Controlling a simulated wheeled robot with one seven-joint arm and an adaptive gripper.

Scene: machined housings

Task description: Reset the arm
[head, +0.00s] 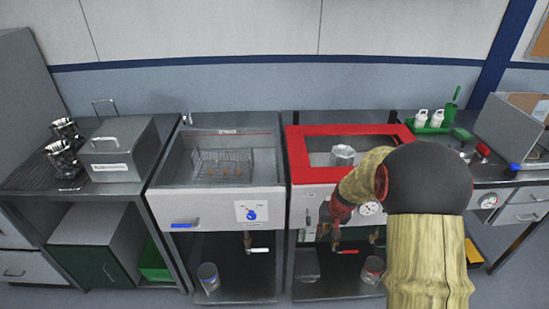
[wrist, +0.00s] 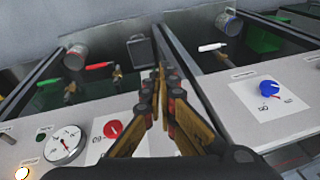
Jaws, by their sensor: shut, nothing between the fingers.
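My gripper (wrist: 160,75) is shut and empty in the wrist view, its two wooden-looking fingers meeting at the tips. It points over the seam between two basin units, with control panels on both sides of it. In the head view my arm comes up from the lower right and bends down, and my gripper (head: 334,238) hangs in front of the red-framed basin (head: 298,157). Its fingers are small and partly hidden there.
A grey basin (head: 168,172) with a wire rack (head: 222,164) stands left of the red-framed one. A metal cup (head: 342,155) sits at the red-framed basin. A blue knob (wrist: 268,88), a red knob (wrist: 113,129) and a gauge (wrist: 65,145) are near my gripper. The floor is mostly out of view.

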